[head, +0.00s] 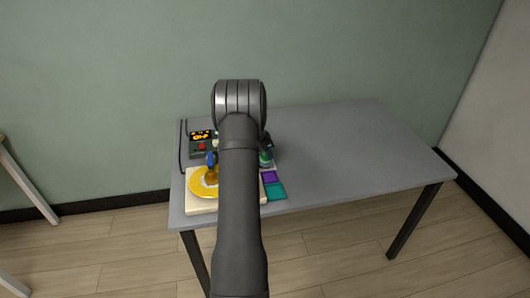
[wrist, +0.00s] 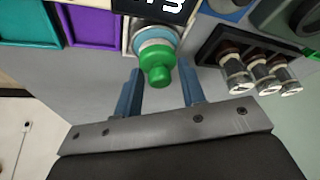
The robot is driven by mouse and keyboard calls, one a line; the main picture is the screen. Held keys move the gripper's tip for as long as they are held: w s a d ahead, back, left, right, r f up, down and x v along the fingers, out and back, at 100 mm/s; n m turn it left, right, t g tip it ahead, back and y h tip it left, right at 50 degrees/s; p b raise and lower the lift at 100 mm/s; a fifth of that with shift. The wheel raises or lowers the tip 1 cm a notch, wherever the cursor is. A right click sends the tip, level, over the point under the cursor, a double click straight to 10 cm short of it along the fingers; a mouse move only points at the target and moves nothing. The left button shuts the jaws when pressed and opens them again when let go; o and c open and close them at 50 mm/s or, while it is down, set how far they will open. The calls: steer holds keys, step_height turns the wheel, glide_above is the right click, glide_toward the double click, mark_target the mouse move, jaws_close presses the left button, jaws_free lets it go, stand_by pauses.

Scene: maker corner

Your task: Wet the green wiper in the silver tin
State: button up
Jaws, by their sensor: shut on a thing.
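The green wiper (wrist: 156,67) shows its rounded green end between the two blue fingers of my gripper (wrist: 160,80) in the wrist view. My gripper is shut on it, though the contact itself is hard to see. A pale silver round rim (wrist: 158,33), which looks like the silver tin, lies right behind the green end. I cannot tell whether the wiper is inside it or above it. In the head view a small green piece (head: 265,158) shows just right of my arm, which hides most of the gripper and the tin.
Purple (head: 269,177) and teal (head: 275,191) squares lie close by. A yellow disc (head: 199,188) on a pale board and a device with a lit display (head: 202,135) are to the left. Several clear-bodied pieces (wrist: 262,75) stand in a dark holder. The table's right side (head: 350,145) is clear.

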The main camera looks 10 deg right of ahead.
steer(key=shift+f, duration=0.45)
stand_by(1.0)
steer(key=shift+r, duration=0.15)
steer(key=shift+r, duration=3.45)
